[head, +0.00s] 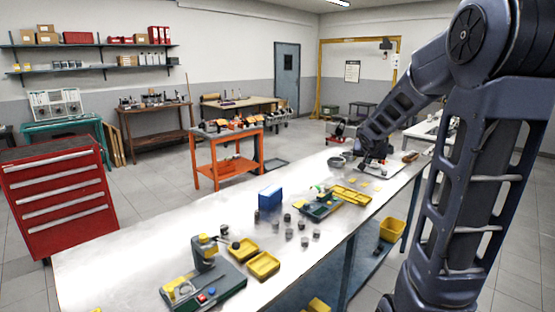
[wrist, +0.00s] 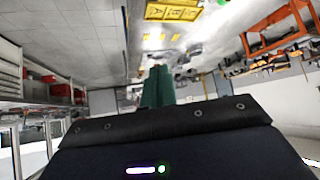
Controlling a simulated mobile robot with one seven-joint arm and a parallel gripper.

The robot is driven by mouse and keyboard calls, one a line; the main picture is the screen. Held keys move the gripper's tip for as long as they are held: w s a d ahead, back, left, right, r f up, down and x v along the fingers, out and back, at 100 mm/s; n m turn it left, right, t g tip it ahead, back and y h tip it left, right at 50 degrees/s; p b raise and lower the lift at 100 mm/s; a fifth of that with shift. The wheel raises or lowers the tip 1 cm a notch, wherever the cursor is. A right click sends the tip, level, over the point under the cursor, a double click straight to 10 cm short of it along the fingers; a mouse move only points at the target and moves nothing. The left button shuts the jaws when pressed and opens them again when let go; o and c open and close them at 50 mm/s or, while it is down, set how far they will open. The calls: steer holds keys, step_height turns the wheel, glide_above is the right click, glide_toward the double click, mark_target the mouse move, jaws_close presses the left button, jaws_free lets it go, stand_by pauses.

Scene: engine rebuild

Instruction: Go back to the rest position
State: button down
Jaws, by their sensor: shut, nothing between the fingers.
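My gripper (head: 374,163) is at the far end of the long white workbench (head: 130,255) in the head view, low over the bench top beside a grey bowl (head: 337,162). It is small there and its fingertips are hard to make out. In the wrist view two dark green fingers (wrist: 157,75) stand close together beyond the dark gripper body, with nothing seen held between them. The wrist view is tilted and shows the room upside down.
On the bench are a green-based device (head: 215,292), yellow trays (head: 263,265), several small dark cylinders, a blue box (head: 270,197) and a long yellow tray (head: 350,194). An orange cart (head: 228,160) and red drawer cabinet (head: 60,195) stand left. Open floor lies between.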

steer(key=s+a+n+g+y, duration=0.1)
steer(key=s+a+n+g, duration=0.1)
steer(key=s, duration=1.3)
steer(key=s+a+n+g+y, duration=0.2)
steer(key=s+a, duration=0.2)
steer(key=s, duration=1.2)
steer(key=shift+a+r, duration=0.15)
steer(key=shift+r, duration=0.15)
steer(key=c, duration=2.1)
jaws_free()
steer(key=shift+s, duration=0.1)
